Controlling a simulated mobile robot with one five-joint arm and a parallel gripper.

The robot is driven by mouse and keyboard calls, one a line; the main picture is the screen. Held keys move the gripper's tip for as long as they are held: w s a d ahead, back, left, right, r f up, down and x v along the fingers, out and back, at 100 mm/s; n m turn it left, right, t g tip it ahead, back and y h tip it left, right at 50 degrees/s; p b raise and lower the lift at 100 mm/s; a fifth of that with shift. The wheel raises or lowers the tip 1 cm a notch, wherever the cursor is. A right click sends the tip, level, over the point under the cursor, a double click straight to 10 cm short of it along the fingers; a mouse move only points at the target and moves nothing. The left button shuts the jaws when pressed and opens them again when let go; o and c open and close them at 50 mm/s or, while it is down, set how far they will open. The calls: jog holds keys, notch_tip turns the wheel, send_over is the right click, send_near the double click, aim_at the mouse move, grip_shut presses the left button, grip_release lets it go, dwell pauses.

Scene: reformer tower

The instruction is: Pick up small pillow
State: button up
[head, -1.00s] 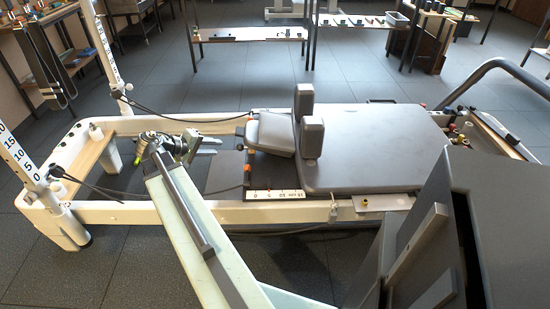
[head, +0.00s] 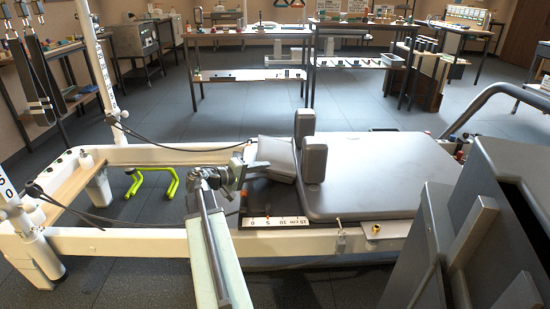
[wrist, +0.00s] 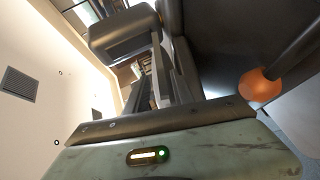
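The small pillow (head: 276,158) is a grey pad. It lies slightly tilted at the left end of the padded carriage, against the two upright shoulder blocks. My gripper (head: 240,172) is at the pillow's left edge in the head view; whether it touches the pillow I cannot tell. In the wrist view my gripper's fingers (wrist: 156,85) are apart with a bright gap between them. I see nothing held there. A dark padded surface fills the upper right of the wrist view, but I cannot tell which pad it is.
The grey carriage (head: 375,175) and its upright shoulder blocks (head: 313,158) stand right of the pillow. The white frame rail (head: 120,241) runs along the near side.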

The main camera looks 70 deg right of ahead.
aim_at(276, 154)
jog(key=b+x, duration=0.1)
jog(key=x, duration=0.3)
jog(key=shift+d+f, duration=0.15)
jog(key=shift+d, duration=0.15)
grip_shut()
